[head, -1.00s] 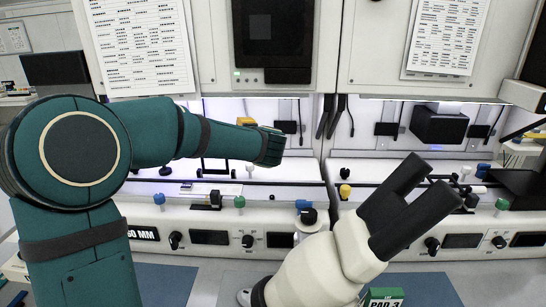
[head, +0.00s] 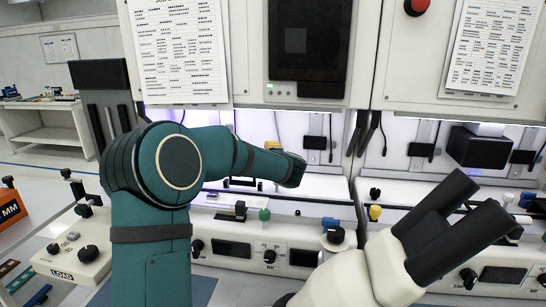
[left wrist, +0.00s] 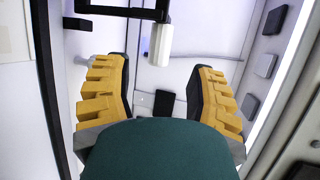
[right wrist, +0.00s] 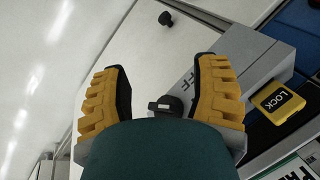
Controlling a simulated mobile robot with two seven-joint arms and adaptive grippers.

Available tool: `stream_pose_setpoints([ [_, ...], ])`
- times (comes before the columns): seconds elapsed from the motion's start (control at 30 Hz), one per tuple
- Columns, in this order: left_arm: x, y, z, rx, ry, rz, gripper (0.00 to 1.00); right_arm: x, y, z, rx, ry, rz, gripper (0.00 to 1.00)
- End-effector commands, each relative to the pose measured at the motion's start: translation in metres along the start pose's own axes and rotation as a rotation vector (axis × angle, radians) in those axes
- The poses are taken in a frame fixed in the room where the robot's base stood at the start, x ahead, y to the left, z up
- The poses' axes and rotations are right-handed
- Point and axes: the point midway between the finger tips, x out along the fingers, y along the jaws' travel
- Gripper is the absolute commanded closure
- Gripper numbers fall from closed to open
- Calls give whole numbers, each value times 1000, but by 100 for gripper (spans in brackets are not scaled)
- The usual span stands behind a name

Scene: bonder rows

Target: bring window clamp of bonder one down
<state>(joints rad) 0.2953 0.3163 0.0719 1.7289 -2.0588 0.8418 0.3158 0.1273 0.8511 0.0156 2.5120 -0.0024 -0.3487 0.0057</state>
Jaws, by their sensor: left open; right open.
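My left arm reaches into the lit bay of the white bonder in the middle of the head view. Its gripper is mostly hidden behind my wrist there, with only a bit of yellow showing. In the left wrist view my left gripper (left wrist: 165,95) is open, with nothing between its fingers. Beyond it are a black bar frame (left wrist: 120,12) and a white cylinder (left wrist: 160,45). I cannot tell which part is the window clamp. My right gripper (right wrist: 160,85) is open in the right wrist view, and a black knob (right wrist: 166,105) shows between its fingers.
A microscope head (head: 385,265) with black eyepieces stands at front right. Knobs line the bonder front, including a green one (head: 264,215). A LOAD box (head: 75,245) is at left. A yellow LOCK tag (right wrist: 277,102) lies beside a grey box in the right wrist view.

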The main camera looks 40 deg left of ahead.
Motion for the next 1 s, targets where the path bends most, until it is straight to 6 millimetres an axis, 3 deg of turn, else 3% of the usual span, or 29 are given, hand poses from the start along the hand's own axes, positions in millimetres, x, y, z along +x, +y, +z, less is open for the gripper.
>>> stream_pose_setpoints([
  [0.3,42,-1,1,1,-2,2,44,-21,-8,-6,5,12,1,39],
  [0.5,59,-1,0,1,-1,1,44,-28,-10,-10,7,21,2,39],
  [0.97,65,1,0,1,0,0,41,-30,-11,-12,8,25,3,39],
  [1.0,65,1,0,1,0,0,55,-30,-11,-12,8,25,3,39],
])
